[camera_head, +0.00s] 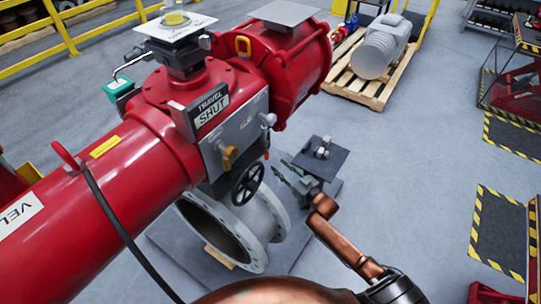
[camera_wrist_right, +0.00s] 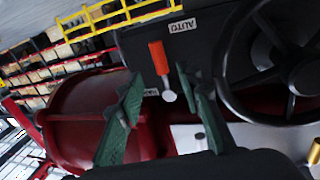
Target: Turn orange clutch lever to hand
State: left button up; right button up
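The orange clutch lever (camera_wrist_right: 158,57) shows in the right wrist view, on a dark panel below an AUTO label (camera_wrist_right: 182,26). Its round grey hub (camera_wrist_right: 169,96) is at its lower end, and the lever points up and slightly left. My right gripper (camera_wrist_right: 159,78) has its two green fingers spread, with the lever and hub between them in the picture. I see no contact; the depth gap is unclear. In the head view my right gripper (camera_head: 286,172) is beside the black handwheel (camera_head: 248,184). My left gripper is out of view.
The red actuator (camera_head: 110,175) with its SHUT indicator (camera_head: 212,107) fills the left. The handwheel (camera_wrist_right: 303,74) is close right of the fingers in the wrist view. A grey flanged valve body (camera_head: 235,232) is below.

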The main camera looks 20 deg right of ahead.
aim_at(268, 156)
jog(key=x, duration=0.7)
jog(key=shift+w+f+p, duration=0.15)
jog(key=shift+p, duration=0.15)
grip_shut()
dwell(0.4)
